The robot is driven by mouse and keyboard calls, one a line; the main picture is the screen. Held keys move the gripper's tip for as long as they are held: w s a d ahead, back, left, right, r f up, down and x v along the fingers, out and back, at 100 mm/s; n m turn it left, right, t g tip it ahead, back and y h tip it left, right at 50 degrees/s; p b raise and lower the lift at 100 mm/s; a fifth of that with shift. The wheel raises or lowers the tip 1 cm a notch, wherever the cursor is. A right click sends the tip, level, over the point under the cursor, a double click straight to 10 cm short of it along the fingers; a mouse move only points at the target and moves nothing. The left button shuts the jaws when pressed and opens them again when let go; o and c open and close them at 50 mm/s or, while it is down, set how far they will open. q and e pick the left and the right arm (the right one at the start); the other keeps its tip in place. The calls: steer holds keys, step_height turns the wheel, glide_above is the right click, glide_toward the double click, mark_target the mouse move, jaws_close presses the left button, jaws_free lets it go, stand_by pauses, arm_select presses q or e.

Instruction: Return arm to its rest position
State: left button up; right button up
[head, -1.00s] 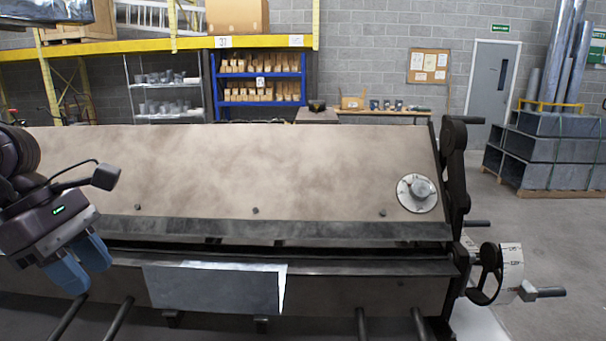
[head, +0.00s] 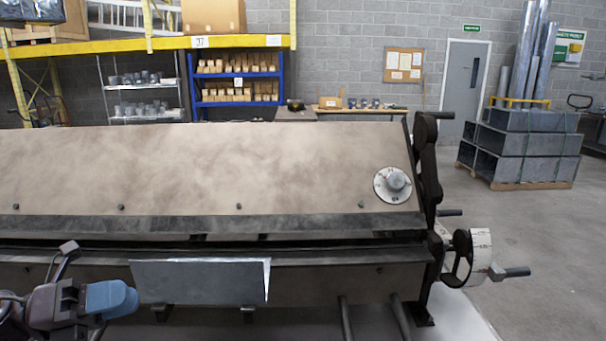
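My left gripper (head: 122,298) is low at the left of the head view, with a dark body and blue fingers pointing right. The fingers overlap from this side, so the gap between them is hidden. Nothing shows held in them. The fingertips appear beside the left edge of a grey sheet-metal piece (head: 200,282); I cannot tell whether they touch it. The sheet hangs down at the front of the large bending machine (head: 210,175). My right gripper is not in view.
The machine spans most of the view. At its right end are a dial (head: 393,185), a graduated wheel (head: 482,256) and a protruding handle (head: 512,272). Stacked ducts (head: 525,145) stand at the back right. The floor (head: 545,245) between is clear.

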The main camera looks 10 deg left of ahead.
arm_select(q)
steer(key=w+a+f+n+t+y, duration=0.1)
steer(key=a+f+n+t+y, duration=0.2)
steer(key=f+n+t+y, duration=1.25)
steer(key=s+d+f+n+g, duration=0.2)
steer(key=d+f+n+g, duration=0.1)
steer(key=f+n, duration=0.4)
steer(key=s+d+f+n+g, duration=0.3)
steer(key=f+n+g, duration=0.2)
steer(key=f+n, duration=0.1)
steer(key=s+d+f+n+g+y, duration=0.1)
steer(key=s+d+f+n+g, duration=0.1)
steer(key=f+n+g, duration=0.3)
step_height(320, 180, down, 3)
steer(key=d+n, duration=0.1)
steer(key=n, duration=0.1)
steer(key=shift+s+n, duration=0.15)
steer(key=shift+n, duration=0.2)
steer(key=shift+d, duration=0.1)
